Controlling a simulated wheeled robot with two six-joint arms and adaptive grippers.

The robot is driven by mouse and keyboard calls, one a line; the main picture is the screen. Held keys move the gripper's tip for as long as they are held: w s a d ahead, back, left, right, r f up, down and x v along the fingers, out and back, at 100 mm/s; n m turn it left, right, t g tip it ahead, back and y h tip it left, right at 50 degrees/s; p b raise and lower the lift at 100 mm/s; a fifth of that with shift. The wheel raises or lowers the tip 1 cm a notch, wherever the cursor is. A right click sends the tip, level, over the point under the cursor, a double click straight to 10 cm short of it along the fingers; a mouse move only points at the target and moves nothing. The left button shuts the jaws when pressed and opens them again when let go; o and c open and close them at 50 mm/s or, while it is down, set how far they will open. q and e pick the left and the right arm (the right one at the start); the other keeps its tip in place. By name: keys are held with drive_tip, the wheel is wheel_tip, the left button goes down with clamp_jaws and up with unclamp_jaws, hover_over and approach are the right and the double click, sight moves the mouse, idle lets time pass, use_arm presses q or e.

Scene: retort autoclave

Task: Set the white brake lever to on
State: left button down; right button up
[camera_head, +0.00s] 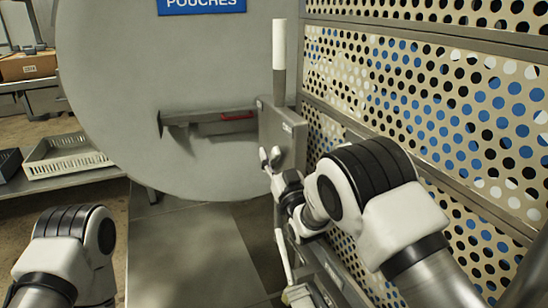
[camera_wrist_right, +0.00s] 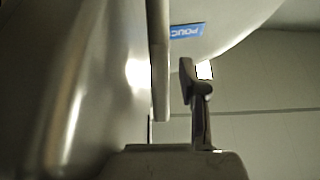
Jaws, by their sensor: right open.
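A lever with a white grip (camera_head: 279,45) on a grey shaft stands upright in the head view, above a grey plate (camera_head: 284,135). I see no on or off marking on it. My right gripper (camera_head: 270,157) is open and empty, low at the left edge of this plate, well below the white grip. In the right wrist view one finger (camera_wrist_right: 201,105) shows; the other is not clear. A grey bar (camera_wrist_right: 160,60) hangs just left of that finger; I cannot tell whether they touch. My left gripper is out of view.
A large round grey door (camera_head: 170,90) with a blue sign (camera_head: 201,5) and a red-marked bracket (camera_head: 237,116) fills the middle. A perforated panel (camera_head: 430,110) stands close to my right arm. A thin white bar (camera_head: 283,256) is below my right gripper. A cream crate (camera_head: 68,165) sits left.

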clamp_jaws()
drive_tip(key=shift+r, duration=0.15)
drive_tip(key=g+p, duration=0.1)
drive_tip(key=p, duration=0.2)
drive_tip(key=w+r+g+p, duration=0.1)
drive_tip(key=p, duration=0.1)
drive_tip(key=w+r+g+h+p, duration=0.1)
drive_tip(key=p, duration=0.2)
drive_tip(key=shift+w+a+g+p, duration=0.1)
drive_tip(key=shift+a+g+p, duration=0.2)
drive_tip(key=shift+a, duration=0.1)
drive_tip(key=shift+w+f, duration=0.15)
drive_tip(key=shift+f, duration=0.2)
unclamp_jaws()
drive_tip(key=shift+a, duration=0.1)
